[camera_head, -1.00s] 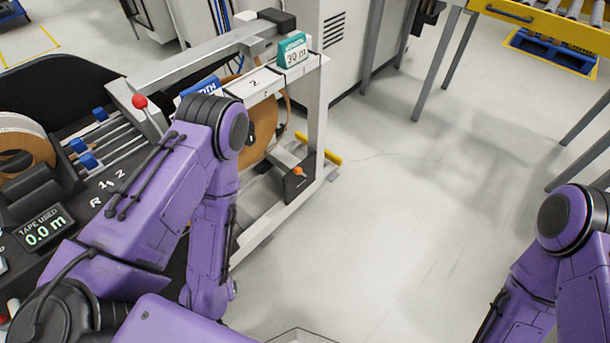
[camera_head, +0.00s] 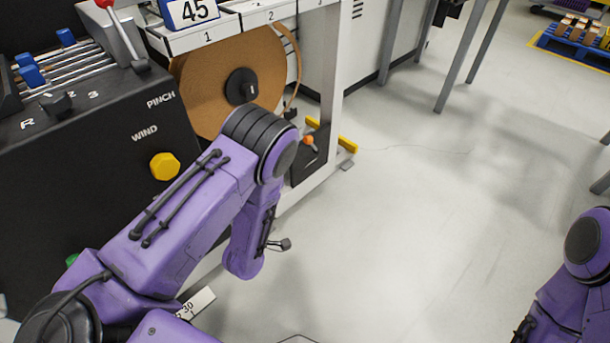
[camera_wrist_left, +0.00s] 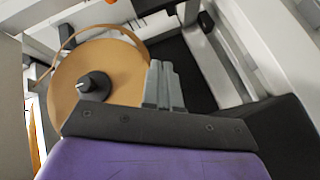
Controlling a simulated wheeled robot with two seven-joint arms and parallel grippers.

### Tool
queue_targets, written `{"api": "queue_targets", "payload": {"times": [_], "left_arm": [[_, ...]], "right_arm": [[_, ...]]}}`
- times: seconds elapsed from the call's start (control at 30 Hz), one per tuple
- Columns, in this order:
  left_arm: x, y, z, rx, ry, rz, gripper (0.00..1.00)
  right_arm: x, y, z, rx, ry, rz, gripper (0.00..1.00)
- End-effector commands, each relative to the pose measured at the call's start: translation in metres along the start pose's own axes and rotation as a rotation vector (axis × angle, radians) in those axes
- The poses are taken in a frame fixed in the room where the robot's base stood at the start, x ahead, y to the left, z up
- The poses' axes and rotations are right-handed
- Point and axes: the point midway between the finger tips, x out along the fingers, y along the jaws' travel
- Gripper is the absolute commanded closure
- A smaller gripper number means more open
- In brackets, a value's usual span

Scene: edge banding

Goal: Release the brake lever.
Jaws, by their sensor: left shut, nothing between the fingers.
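A lever with an orange knob (camera_head: 308,141) stands on a black box at the foot of the white frame, in the head view. A second lever, with a red ball top (camera_head: 104,3), leans on the black machine at the upper left. No label in view names either as the brake. A large brown tape roll (camera_head: 205,95) with a black hub hangs in the frame; it also shows in the wrist view (camera_wrist_left: 125,75). My left gripper (camera_wrist_left: 163,82) is shut and empty in the wrist view, pointing toward the frame beside the roll. My right gripper is out of view.
The black machine panel (camera_head: 90,150) carries a yellow knob (camera_head: 164,166) under WIND and blue clamps at the upper left. A blue 45 sign (camera_head: 190,12) stands on the frame's top rail.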

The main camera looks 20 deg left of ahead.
Motion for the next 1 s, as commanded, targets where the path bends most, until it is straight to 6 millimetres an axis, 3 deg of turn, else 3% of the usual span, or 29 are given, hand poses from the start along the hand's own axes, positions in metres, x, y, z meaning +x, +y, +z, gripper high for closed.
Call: {"api": "queue_targets", "payload": {"times": [0.03,0.2,0.33,0.5,1.0], "left_arm": [[0.02,-0.017,0.02,-0.072,0.011,0.076,1.0],[0.058,-0.007,0.048,-0.35,0.012,0.33,1.0],[0.074,0.004,0.062,-0.524,-0.019,0.481,1.0],[0.08,0.015,0.069,-0.646,-0.055,0.582,1.0],[0.088,0.024,0.068,-0.667,-0.059,0.597,1.0]], "right_arm": [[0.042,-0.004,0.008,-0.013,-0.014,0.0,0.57],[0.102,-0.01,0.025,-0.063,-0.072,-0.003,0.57],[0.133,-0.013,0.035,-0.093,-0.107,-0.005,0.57],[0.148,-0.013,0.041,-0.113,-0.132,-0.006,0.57],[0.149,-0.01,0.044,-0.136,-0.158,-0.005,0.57]]}}
